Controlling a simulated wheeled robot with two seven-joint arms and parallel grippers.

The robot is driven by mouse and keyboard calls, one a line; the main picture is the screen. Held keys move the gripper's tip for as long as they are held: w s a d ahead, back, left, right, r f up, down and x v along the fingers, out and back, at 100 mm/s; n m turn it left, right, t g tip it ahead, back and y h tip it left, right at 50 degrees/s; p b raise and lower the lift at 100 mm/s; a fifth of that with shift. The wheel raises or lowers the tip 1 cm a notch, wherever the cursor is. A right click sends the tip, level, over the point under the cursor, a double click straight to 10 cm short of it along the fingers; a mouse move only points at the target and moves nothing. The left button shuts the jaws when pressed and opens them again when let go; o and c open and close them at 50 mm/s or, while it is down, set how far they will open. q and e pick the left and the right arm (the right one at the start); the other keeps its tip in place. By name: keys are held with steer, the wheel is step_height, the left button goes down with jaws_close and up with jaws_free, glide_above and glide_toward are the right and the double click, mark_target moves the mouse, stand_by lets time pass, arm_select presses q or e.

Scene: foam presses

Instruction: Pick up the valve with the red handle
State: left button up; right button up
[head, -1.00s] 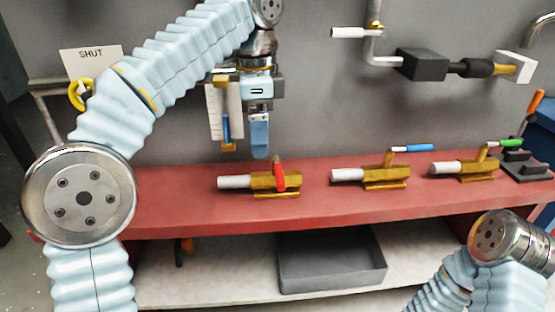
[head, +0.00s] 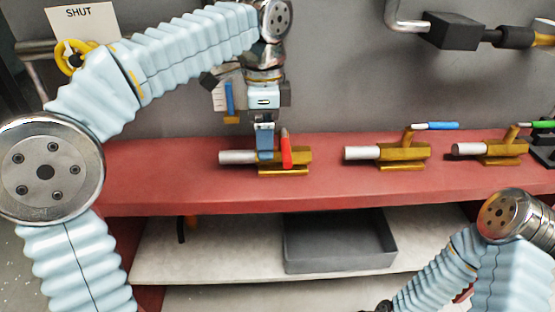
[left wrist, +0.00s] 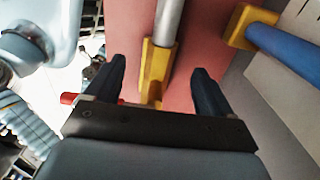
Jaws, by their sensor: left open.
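The valve with the red handle (head: 299,157) has a brass body and a pale pipe stub pointing left, and lies on the red shelf (head: 200,190). Its red handle (head: 286,150) stands up. My left gripper (head: 265,153) points down at the brass body, just left of the handle. In the left wrist view, the fingers (left wrist: 160,72) are apart, with the valve's brass body (left wrist: 153,60) between them; no contact is visible. The red handle's end (left wrist: 68,98) shows beside the left finger. My right arm shows at the lower right, its gripper not clearly visible.
A blue-handled valve (head: 402,153) and a green-handled valve (head: 503,148) lie further right on the shelf. A grey tray (head: 340,258) sits on the lower shelf. A wall pipe with a dark block (head: 452,32) is at upper right. A SHUT sign (head: 82,22) is at upper left.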

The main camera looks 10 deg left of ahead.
arm_select(q)
step_height(320, 180, down, 5)
steer(key=shift+r+b, duration=0.2)
steer(key=shift+b, duration=0.2)
steer(key=c, duration=1.3)
steer(key=shift+c, duration=0.7)
steer(key=shift+r, duration=0.15)
